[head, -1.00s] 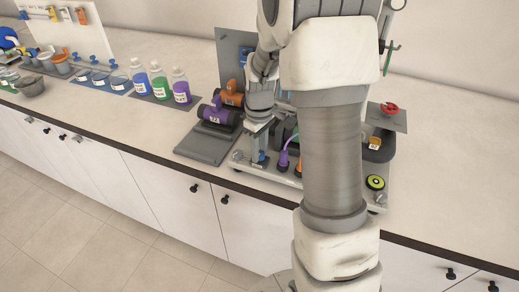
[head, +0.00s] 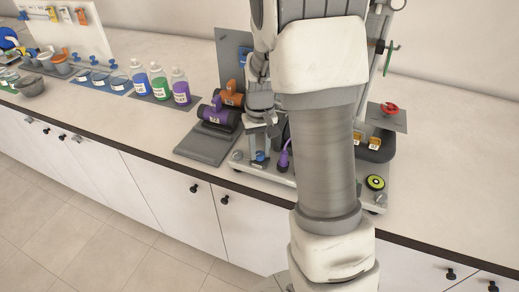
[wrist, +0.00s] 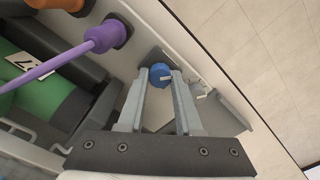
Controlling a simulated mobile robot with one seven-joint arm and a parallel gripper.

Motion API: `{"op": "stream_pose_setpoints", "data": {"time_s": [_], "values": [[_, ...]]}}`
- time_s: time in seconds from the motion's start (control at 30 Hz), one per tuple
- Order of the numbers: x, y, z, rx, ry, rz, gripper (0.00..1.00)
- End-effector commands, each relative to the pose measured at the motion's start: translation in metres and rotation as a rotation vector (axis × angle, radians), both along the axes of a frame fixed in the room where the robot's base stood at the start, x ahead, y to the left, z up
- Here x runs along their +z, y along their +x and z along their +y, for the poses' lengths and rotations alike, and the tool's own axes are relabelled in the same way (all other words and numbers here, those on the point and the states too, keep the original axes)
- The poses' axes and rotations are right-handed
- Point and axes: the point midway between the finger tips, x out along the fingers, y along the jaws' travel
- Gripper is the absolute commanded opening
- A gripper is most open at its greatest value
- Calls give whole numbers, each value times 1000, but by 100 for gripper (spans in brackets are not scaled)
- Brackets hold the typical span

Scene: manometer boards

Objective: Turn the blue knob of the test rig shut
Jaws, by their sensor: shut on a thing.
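The blue knob (wrist: 160,74) of the test rig shows in the wrist view between my fingertips, with a pale bar on its face. It is also a small blue spot low on the rig in the head view (head: 260,156). My gripper (wrist: 160,78) is shut on the knob, one finger on each side. In the head view my gripper (head: 261,150) points down at the rig's front left. The test rig (head: 374,199) stands on the counter, its middle hidden behind my arm.
A purple hose plug (wrist: 103,37) and an orange one (wrist: 62,5) sit near the knob. A grey stand with a purple-banded cylinder (head: 217,115) is close on the left. Several bottles (head: 160,84) stand farther left. The counter's front edge is near.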

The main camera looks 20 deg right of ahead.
Motion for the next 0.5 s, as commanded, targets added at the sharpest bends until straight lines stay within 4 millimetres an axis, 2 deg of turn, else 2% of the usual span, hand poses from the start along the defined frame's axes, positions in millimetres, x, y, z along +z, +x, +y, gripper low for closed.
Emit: {"op": "stream_pose_setpoints", "data": {"time_s": [0.5], "values": [[2, 0, 0, -490, -1, 0, 0]]}}
